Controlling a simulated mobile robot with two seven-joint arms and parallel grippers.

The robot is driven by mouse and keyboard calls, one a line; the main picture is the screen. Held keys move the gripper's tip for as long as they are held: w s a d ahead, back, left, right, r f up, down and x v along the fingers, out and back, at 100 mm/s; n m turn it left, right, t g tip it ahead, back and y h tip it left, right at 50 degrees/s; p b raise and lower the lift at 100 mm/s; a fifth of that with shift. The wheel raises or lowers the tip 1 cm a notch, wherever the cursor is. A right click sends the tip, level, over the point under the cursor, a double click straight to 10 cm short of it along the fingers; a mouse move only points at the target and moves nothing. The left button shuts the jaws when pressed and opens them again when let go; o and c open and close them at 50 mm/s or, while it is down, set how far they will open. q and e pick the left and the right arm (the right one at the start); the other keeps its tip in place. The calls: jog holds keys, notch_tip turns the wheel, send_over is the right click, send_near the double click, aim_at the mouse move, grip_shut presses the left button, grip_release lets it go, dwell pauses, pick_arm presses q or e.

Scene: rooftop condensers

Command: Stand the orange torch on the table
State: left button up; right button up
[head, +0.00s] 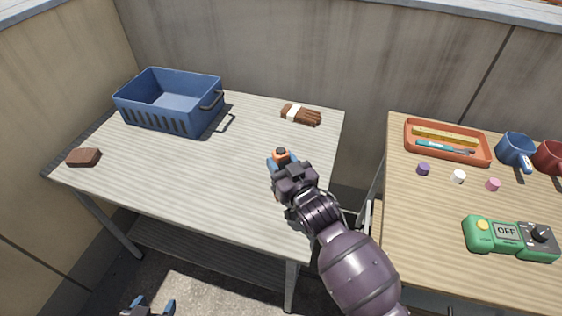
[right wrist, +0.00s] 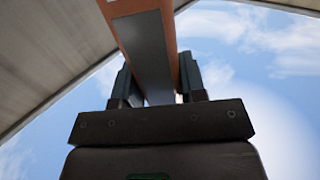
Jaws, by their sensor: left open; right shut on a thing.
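The orange torch (head: 281,154) shows as a small orange end with a dark middle, over the right part of the grey slatted table (head: 215,165). My right gripper (head: 281,163) is shut on it, and the gripper and arm hide most of its body. In the right wrist view the torch (right wrist: 150,50), orange with a grey strip, runs between the two fingers (right wrist: 158,85). It looks roughly upright, but I cannot tell if its lower end touches the table. My left gripper (head: 150,306) is open and empty at the bottom edge, in front of the table.
On the grey table stand a blue basket (head: 155,117), a brown block (head: 83,157) and a brown bundle with a white band (head: 301,115). The table's middle is clear. A wooden table (head: 425,225) at right holds an orange tray (head: 480,160), mugs (head: 514,148) and a green device (head: 480,238).

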jog(key=o, duration=1.1)
jog(key=shift+o, duration=0.2)
jog(key=shift+r, duration=0.1)
jog(key=shift+s+d, duration=0.2)
jog(key=shift+s, duration=0.2)
jog(key=p+v, duration=0.1)
jog(key=v, duration=1)
